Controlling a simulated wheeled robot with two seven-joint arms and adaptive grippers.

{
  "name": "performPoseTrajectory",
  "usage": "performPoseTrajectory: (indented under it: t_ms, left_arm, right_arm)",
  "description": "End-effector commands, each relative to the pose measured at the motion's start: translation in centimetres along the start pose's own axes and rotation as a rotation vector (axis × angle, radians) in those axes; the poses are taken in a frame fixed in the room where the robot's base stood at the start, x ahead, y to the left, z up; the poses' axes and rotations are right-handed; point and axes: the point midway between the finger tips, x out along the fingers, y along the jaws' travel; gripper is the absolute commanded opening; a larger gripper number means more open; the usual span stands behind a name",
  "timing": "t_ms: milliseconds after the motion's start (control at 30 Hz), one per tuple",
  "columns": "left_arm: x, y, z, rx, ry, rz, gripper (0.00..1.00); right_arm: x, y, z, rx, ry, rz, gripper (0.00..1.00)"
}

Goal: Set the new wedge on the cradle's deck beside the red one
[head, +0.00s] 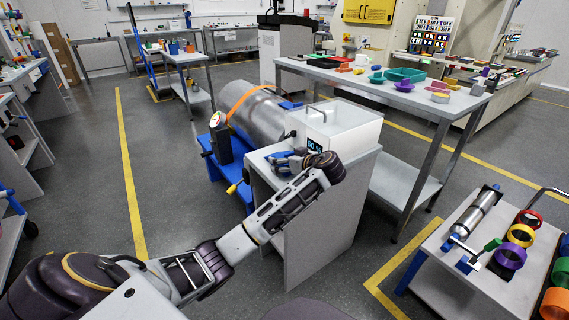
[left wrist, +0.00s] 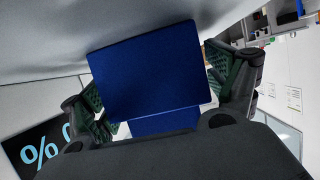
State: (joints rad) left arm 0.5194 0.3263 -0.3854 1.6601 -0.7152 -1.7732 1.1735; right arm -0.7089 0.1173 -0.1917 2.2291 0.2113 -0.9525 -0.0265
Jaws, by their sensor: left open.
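My left gripper (head: 290,161) is low over the grey cabinet top, beside the white box with a display. In the left wrist view its two green-padded fingers (left wrist: 158,88) are open, one on either side of a blue block (left wrist: 150,72), likely the new wedge. I cannot tell whether the pads touch it. In the head view the gripper largely hides this block. The blue cradle (head: 237,192) stands left of the cabinet, bearing a large metal cylinder (head: 258,112) with an orange strap. I cannot make out a red wedge on its deck. My right gripper is not in view.
The white box (head: 340,128) stands close behind the gripper. A black device (head: 220,145) stands at the cradle's near left. A long table (head: 420,100) with coloured parts is behind right. A cart (head: 440,262) with rings is at lower right. The floor at left is clear.

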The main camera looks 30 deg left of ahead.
Motion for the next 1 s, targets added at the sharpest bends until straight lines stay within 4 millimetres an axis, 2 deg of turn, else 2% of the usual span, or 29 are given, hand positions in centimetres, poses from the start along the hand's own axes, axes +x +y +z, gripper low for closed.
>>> performPoseTrajectory:
  t_ms: [367, 800, 833, 1000]
  left_arm:
    - [-0.03, 0.0, -0.03, 0.0, 0.0, 0.0, 0.86]
    - [-0.05, 0.01, -0.09, -0.001, 0.001, 0.0, 0.3]
    - [-0.05, 0.01, -0.1, -0.001, 0.001, 0.0, 0.27]
    - [-0.05, 0.01, -0.1, -0.001, 0.001, 0.0, 0.26]
  right_arm:
    - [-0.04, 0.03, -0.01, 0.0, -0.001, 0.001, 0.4]
    - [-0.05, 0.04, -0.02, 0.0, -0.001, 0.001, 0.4]
    - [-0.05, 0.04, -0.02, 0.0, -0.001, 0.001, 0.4]
    - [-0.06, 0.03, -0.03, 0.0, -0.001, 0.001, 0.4]
